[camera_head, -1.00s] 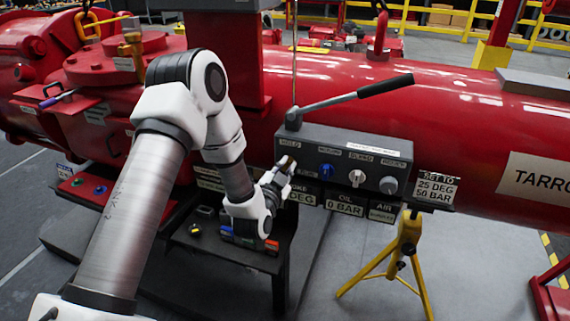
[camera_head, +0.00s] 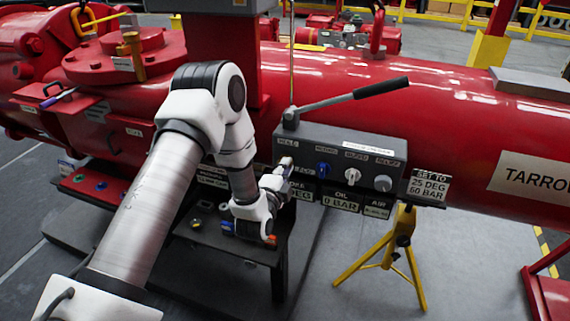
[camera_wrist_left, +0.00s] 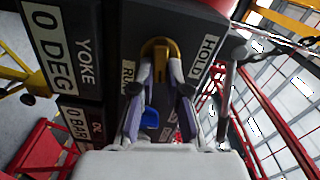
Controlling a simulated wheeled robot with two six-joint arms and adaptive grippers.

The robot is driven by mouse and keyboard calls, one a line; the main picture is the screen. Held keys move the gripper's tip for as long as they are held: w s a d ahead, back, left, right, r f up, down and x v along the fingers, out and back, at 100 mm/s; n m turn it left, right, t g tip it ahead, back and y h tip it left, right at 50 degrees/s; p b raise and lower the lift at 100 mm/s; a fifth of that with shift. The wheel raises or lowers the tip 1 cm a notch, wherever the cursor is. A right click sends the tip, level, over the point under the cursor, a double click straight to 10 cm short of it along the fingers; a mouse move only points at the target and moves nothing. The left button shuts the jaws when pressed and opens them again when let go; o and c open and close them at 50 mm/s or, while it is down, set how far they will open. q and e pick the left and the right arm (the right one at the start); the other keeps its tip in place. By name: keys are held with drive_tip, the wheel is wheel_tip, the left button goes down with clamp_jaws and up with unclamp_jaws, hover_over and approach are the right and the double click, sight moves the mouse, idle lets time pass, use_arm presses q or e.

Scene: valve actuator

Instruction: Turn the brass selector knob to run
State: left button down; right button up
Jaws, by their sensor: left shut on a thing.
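The brass selector knob (camera_wrist_left: 160,48) sits on the dark end of the control box, between a RUN label (camera_wrist_left: 128,76) and a HOLD label (camera_wrist_left: 207,52) in the left wrist view. My left gripper (camera_wrist_left: 160,82) has a finger on either side of the knob and is shut on it. In the head view my left gripper (camera_head: 284,168) is at the left end of the grey control box (camera_head: 340,148) and hides most of the knob there. The knob's exact pointing is hard to read. My right gripper is not in view.
Beside the knob on the box are a blue knob (camera_head: 323,169), a white knob (camera_head: 352,175) and a grey knob (camera_head: 383,183). A lever with a black handle (camera_head: 381,89) rises above. A yellow stand (camera_head: 403,235) is below right, and a dark bench (camera_head: 268,255) below left.

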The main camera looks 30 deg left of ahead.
use_arm(q)
drive_tip(key=shift+f+m, duration=0.2)
drive_tip(key=shift+m, duration=0.4)
drive_tip(key=c, duration=1.2)
unclamp_jaws()
drive_tip(key=shift+d, duration=0.1)
drive_tip(key=shift+o, duration=0.2)
drive_tip(key=shift+r, duration=0.1)
drive_tip(key=v, duration=1.2)
